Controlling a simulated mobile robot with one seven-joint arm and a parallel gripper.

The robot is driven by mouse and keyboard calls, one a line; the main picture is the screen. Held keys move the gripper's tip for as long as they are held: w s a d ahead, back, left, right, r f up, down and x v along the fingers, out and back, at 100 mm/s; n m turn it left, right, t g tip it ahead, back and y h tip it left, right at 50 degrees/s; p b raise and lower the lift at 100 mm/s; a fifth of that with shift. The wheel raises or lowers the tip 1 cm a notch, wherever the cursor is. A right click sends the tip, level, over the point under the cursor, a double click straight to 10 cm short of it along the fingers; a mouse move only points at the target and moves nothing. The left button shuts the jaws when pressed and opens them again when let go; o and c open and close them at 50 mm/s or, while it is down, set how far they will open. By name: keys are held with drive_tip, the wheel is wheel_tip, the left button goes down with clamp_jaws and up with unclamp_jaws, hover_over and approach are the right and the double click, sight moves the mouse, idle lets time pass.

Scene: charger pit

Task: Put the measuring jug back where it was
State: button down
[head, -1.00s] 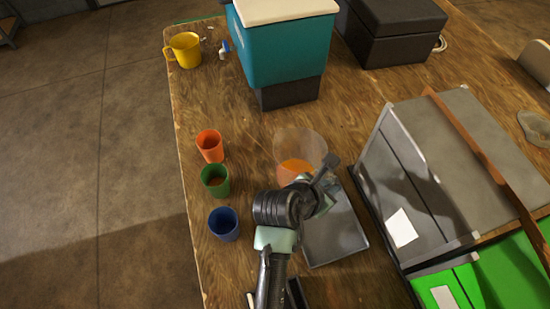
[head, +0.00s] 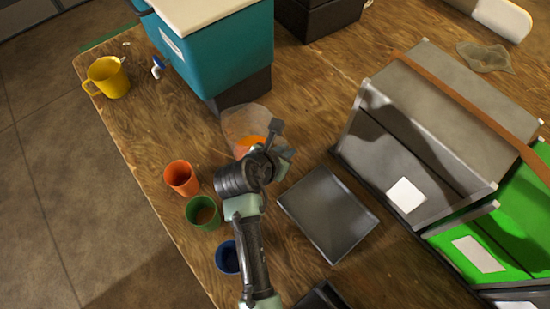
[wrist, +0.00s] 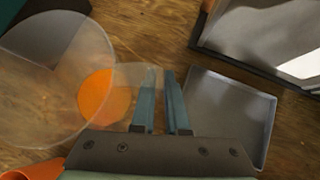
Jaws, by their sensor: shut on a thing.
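The measuring jug (head: 238,122) is clear, with orange liquid in it. It is between the teal cooler and the dark square tray, over the wooden table. My gripper (head: 276,143) is at its right side, with its fingers closed. In the wrist view the jug (wrist: 50,95) fills the left, its wide round rim toward the camera. The fingers of my gripper (wrist: 162,100) are close together at the jug's right edge; the part they grip is hard to see. I cannot tell whether the jug's base touches the table.
The teal cooler (head: 222,55) on its dark base stands just behind the jug. Orange (head: 181,178), green (head: 202,213) and blue (head: 229,257) cups line the left edge. A yellow mug (head: 107,77) is far left. The tray (head: 330,212) looks empty. A grey case (head: 400,160) stands right.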

drive_tip(key=shift+w+a+f+b, duration=0.1)
drive_tip(key=shift+f+b, duration=0.25)
drive_tip(key=shift+f, duration=2.4)
drive_tip(key=c, duration=0.9)
unclamp_jaws()
